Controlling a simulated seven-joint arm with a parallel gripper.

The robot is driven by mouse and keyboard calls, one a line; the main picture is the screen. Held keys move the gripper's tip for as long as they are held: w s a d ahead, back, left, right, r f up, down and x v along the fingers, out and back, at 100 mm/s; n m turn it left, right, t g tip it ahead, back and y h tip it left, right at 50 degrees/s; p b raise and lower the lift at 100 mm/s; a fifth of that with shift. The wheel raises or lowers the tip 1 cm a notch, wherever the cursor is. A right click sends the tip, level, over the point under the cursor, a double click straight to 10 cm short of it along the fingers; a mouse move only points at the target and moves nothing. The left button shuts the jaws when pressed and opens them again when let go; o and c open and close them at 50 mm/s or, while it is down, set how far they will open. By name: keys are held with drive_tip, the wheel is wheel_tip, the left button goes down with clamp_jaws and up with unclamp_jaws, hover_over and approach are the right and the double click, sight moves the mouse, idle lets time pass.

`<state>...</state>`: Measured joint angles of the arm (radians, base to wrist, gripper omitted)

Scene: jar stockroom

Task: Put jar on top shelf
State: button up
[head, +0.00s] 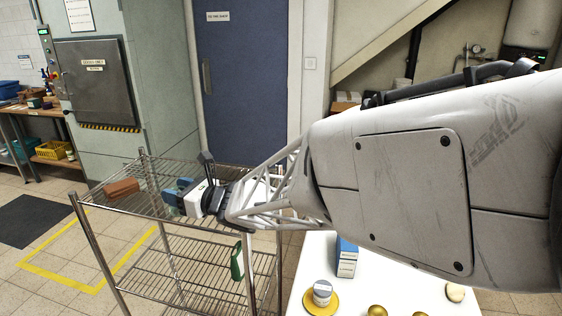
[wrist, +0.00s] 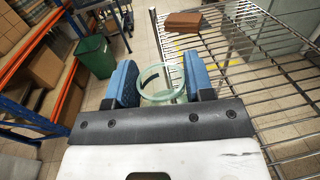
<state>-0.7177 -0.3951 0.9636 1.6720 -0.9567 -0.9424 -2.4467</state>
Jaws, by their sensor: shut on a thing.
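My gripper (wrist: 163,88) is shut on a clear, pale-green glass jar (wrist: 150,72), whose round open rim shows between the two blue fingers in the wrist view. In the head view my gripper (head: 176,190) is by the top shelf (head: 150,205) of a wire rack, and the jar cannot be made out there. In the wrist view the jar overlaps the left edge rail of the top shelf (wrist: 240,70). I cannot tell whether the jar touches the shelf or hangs above it.
A brown brick (head: 122,188) lies on the top shelf, also seen in the wrist view (wrist: 183,21). A lower shelf (head: 190,265) is below. A white table (head: 410,285) holds a blue box (head: 346,262), a small lidded jar (head: 322,290) and several round things.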

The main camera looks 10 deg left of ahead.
drive_tip(key=shift+w+a, duration=0.1)
idle(0.3)
drive_tip(key=shift+w+a+f, duration=0.25)
drive_tip(key=shift+w+a, duration=1.45)
drive_tip(key=shift+a, duration=0.3)
drive_tip(key=shift+w+a+f, duration=0.25)
drive_tip(key=shift+w+a, duration=1.5)
drive_tip(key=shift+a, duration=0.2)
drive_tip(key=shift+w+a+f, duration=0.25)
drive_tip(key=shift+w+a, duration=1.45)
drive_tip(key=shift+a, duration=0.3)
drive_tip(key=shift+f, duration=1.75)
drive_tip(key=shift+f, duration=0.1)
drive_tip(key=o, duration=1)
drive_tip(key=shift+c, duration=0.2)
drive_tip(key=shift+d, duration=0.1)
drive_tip(key=shift+s+d, duration=0.25)
drive_tip(key=shift+d, duration=1.7)
drive_tip(key=shift+s+d, duration=0.3)
drive_tip(key=shift+d, duration=1.65)
drive_tip(key=shift+s+d, duration=0.25)
drive_tip(key=shift+d, duration=1.7)
